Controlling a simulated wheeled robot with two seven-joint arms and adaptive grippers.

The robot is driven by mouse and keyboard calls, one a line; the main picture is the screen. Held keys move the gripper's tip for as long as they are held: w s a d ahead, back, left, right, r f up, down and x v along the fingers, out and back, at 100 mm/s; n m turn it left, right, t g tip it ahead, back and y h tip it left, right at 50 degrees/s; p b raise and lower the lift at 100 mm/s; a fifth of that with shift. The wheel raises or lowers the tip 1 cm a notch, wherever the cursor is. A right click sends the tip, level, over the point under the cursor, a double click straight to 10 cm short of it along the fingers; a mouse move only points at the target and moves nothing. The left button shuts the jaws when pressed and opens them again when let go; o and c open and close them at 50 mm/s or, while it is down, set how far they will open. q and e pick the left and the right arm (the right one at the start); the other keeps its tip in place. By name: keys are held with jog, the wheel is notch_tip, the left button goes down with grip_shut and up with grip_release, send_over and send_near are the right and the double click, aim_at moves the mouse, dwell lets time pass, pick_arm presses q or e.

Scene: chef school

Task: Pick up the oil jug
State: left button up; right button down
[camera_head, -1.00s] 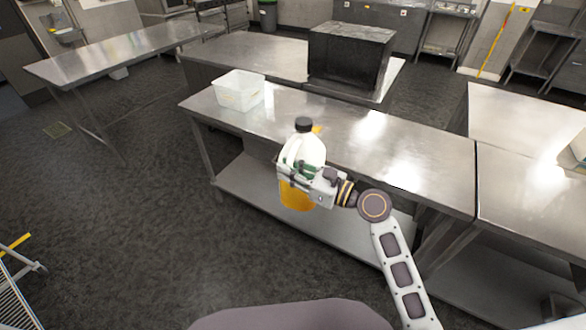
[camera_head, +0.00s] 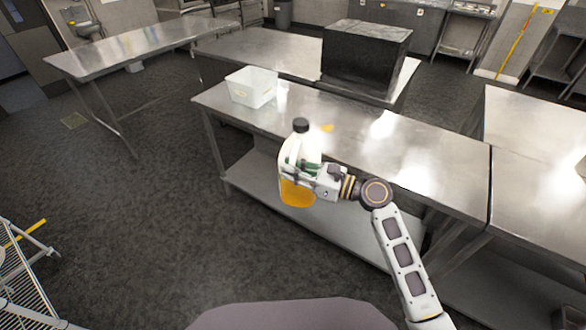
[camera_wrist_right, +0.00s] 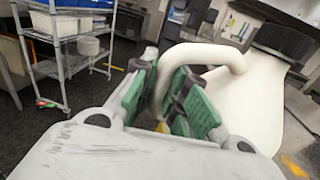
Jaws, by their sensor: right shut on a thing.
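The oil jug (camera_head: 296,189) is white above and orange-yellow below, with a black cap. It hangs in the air in front of the near edge of the steel table, roughly upright with a slight tilt. My right gripper (camera_head: 294,165) is shut on it. In the right wrist view, the green-padded fingers of my gripper (camera_wrist_right: 172,100) close around the white handle of the jug (camera_wrist_right: 258,88), whose dark cap is at the upper right. My left gripper is not in view.
A steel table (camera_head: 360,140) lies just beyond the jug, with a lower shelf (camera_head: 255,185). A black box (camera_head: 362,60) stands behind. A wire rack (camera_head: 22,270) is at the left; floor between is clear.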

jog(key=shift+d+r+n+g, duration=0.25)
jog(key=shift+r+n+g, duration=0.15)
dwell(0.3)
jog(key=shift+s+d+n+g+y, duration=0.15)
jog(key=shift+d+n+g+y, duration=0.35)
jog(key=shift+g, duration=0.45)
jog(key=shift+s+d+n+g+y, duration=0.2)
jog(key=shift+d+n+g, duration=0.2)
jog(key=shift+n+g, duration=0.45)
jog(key=shift+s+d+n+g+y, duration=0.15)
jog(key=shift+d+n+g+y, duration=0.25)
jog(key=shift+g, duration=0.7)
jog(key=shift+s+d+n, duration=0.1)
jog(key=shift+d+n, duration=0.05)
jog(key=shift+n, duration=0.1)
